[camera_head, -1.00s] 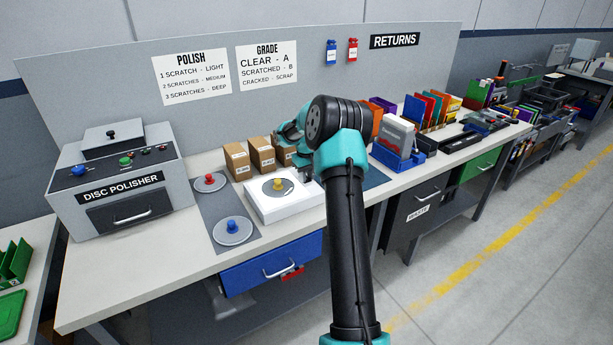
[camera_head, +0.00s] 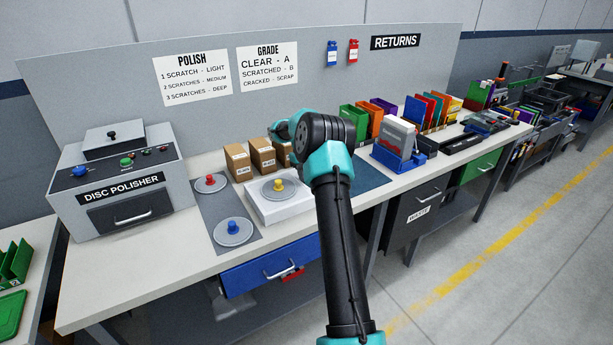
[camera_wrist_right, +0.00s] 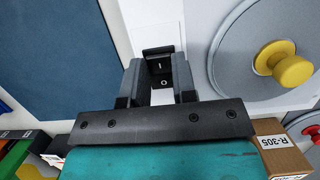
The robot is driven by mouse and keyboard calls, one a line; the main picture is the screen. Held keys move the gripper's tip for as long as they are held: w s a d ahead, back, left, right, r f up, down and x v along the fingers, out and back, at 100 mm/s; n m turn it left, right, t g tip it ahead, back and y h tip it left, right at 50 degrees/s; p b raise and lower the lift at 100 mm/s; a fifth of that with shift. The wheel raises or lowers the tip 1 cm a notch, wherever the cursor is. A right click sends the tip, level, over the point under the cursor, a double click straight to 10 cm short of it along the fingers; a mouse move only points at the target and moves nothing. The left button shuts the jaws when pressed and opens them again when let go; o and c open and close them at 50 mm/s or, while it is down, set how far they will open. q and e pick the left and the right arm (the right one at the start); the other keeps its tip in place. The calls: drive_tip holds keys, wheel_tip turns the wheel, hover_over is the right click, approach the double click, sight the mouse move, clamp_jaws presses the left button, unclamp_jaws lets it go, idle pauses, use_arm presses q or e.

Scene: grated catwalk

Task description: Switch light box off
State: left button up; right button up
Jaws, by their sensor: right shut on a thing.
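The light box (camera_head: 259,210) is a low white box on the bench, with a grey disc (camera_head: 279,189) with a yellow knob on its top. In the right wrist view its black rocker switch (camera_wrist_right: 160,66), marked I and O, sits at the box's edge. My right gripper (camera_wrist_right: 156,78) has one finger on each side of the switch and is shut on it. In the head view my right arm hides the switch and the fingers. The box's top looks dull, not glowing. My left gripper is not in view.
Cardboard boxes (camera_head: 237,161) stand behind the light box. Discs with red (camera_head: 210,182) and blue knobs (camera_head: 233,230) lie on a grey mat to its left. The disc polisher (camera_head: 118,185) is further left. A blue holder (camera_head: 394,158) and coloured bins stand to the right.

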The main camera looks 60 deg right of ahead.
drive_tip(key=o, duration=0.9)
drive_tip(key=shift+r, duration=0.1)
drive_tip(key=shift+v, duration=8.55)
drive_tip(key=shift+a, duration=0.1)
